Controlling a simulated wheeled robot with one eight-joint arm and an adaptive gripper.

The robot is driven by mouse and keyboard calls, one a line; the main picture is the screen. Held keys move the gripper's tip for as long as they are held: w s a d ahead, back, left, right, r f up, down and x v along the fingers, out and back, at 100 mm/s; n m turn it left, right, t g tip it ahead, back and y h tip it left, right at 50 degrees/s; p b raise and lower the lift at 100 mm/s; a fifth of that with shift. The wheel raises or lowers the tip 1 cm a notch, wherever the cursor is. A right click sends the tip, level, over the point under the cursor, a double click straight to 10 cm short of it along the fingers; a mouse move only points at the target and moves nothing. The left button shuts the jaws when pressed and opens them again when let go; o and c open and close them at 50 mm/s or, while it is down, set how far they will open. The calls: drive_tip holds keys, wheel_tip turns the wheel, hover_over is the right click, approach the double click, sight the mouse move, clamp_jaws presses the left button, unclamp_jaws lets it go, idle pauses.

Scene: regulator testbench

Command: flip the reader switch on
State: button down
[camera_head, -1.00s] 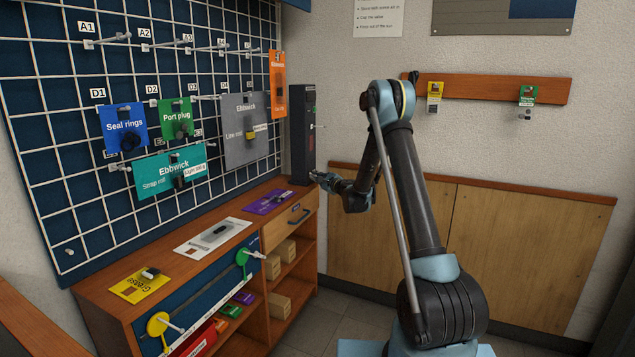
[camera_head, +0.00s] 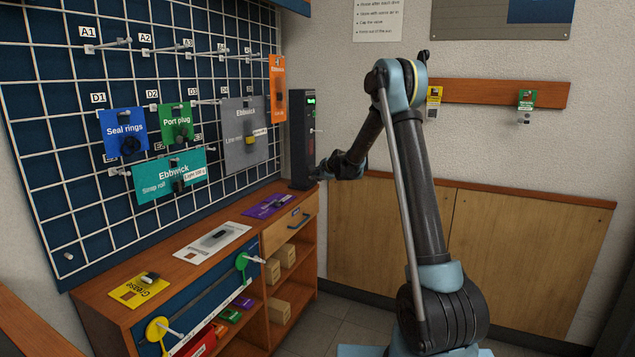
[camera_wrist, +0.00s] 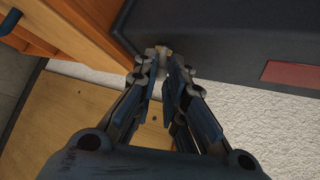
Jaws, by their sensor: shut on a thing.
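The reader (camera_head: 301,145) is a tall dark box standing on the far right end of the bench, with a small lit green display (camera_head: 311,100) near its top. In the head view my gripper (camera_head: 317,174) is at the reader's lower right side. In the wrist view the reader's dark body (camera_wrist: 215,40) fills the upper right. My gripper (camera_wrist: 164,60) has its fingertips close together at the reader's edge, around a small pale piece (camera_wrist: 162,48) that seems to be the switch. The fingers hide most of it, so its position cannot be read.
The bench (camera_head: 205,225) carries a purple card (camera_head: 268,206), a white card (camera_head: 213,242) and a yellow card (camera_head: 140,288). The pegboard (camera_head: 60,120) with hanging packs is at left. A wooden rail (camera_head: 480,93) with two tags is on the right wall.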

drive_tip(key=shift+w+a+r+n+g+h, duration=0.1)
drive_tip(key=shift+a+r+n+g+h, duration=0.3)
drive_tip(key=shift+h, duration=0.5)
drive_tip(key=shift+d+r, duration=0.1)
drive_tip(key=c, duration=1.7)
unclamp_jaws()
drive_tip(key=shift+o, duration=0.2)
